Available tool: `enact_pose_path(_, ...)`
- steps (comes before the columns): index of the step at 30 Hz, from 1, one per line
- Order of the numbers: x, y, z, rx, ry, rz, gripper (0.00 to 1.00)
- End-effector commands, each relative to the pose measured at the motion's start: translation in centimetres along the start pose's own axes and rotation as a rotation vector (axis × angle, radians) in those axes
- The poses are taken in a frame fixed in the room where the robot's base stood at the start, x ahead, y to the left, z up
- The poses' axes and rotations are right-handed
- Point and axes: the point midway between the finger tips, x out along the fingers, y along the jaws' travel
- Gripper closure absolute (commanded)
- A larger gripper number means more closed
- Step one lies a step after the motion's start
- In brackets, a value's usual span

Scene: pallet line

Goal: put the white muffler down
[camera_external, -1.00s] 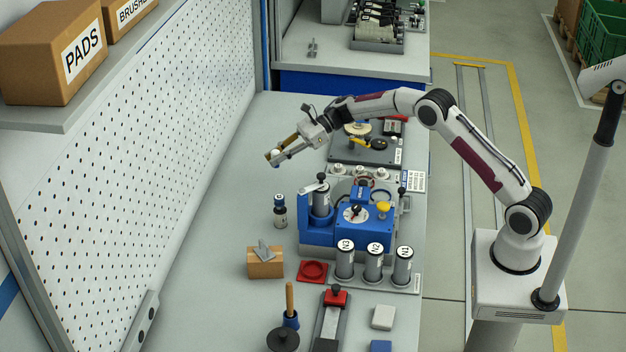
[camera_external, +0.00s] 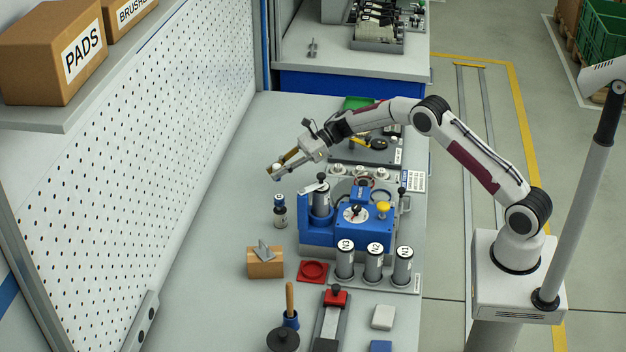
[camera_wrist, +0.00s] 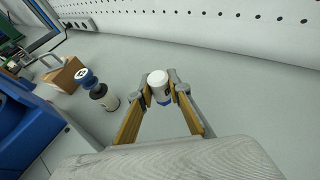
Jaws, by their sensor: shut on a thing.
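The white muffler (camera_wrist: 158,80) is a small white-topped piece with a dark mark and a blue lower part. It sits between the fingertips of my gripper (camera_wrist: 163,92) in the wrist view, and the fingers are shut on it. In the outside view my gripper (camera_external: 279,170) points down to the left, above the grey bench and behind the small bottle; the muffler (camera_external: 275,169) is a tiny pale spot at its tips. Its underside and its height above the bench are hard to tell.
A small blue-capped bottle (camera_external: 280,212) stands below my gripper, left of the blue fixture (camera_external: 345,222); the bottle (camera_wrist: 103,95) also shows in the wrist view. The bench by the perforated wall (camera_external: 170,130) is clear.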

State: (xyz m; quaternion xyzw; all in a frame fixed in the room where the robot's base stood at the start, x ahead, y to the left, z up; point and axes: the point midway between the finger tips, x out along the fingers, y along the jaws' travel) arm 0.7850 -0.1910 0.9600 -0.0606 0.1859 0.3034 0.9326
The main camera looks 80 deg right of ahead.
Motion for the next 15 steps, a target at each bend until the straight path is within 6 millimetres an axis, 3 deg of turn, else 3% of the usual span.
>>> enact_pose_path(15, 0.44, -0.01, -1.03, 0.000, -0.001, 0.000, 1.00)
